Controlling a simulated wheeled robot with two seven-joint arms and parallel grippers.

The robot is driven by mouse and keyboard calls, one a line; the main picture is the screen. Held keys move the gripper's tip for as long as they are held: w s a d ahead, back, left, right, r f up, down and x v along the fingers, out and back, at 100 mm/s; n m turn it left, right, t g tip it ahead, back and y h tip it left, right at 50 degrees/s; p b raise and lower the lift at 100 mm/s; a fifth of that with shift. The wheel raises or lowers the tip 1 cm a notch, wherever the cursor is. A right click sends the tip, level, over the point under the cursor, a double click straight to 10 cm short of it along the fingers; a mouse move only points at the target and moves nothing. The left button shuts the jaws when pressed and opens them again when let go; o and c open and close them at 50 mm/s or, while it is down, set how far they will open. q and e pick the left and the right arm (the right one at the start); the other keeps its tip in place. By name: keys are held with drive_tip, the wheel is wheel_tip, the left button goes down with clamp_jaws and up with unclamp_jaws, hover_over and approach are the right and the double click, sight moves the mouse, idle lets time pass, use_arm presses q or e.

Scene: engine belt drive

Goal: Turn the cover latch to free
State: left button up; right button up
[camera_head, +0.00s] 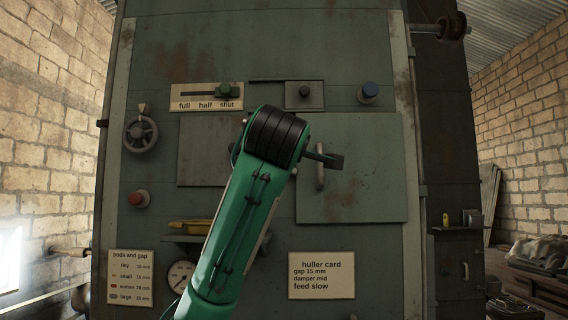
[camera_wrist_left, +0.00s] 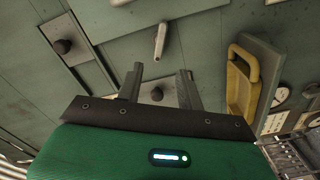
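The cover (camera_head: 375,150) is a grey-green panel on the machine front, with a pale upright handle (camera_head: 320,175) that also shows in the left wrist view (camera_wrist_left: 160,40). A dark round knob (camera_wrist_left: 157,93), which looks like the cover latch, shows between my left fingers in the left wrist view. My green left arm hides it in the head view. My left gripper (camera_wrist_left: 160,75) is open, fingers spread to either side of the knob in that view. I cannot tell whether they touch it. My right gripper is in neither view.
A yellow item (camera_head: 190,226) rests on a shelf lower left, above a gauge (camera_head: 181,276).

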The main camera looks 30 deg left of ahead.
use_arm(q)
drive_tip(key=p+x, duration=0.7)
drive_tip(key=x, duration=0.5)
drive_tip(key=shift+w, duration=0.2)
drive_tip(key=shift+c, duration=0.3)
clamp_jaws()
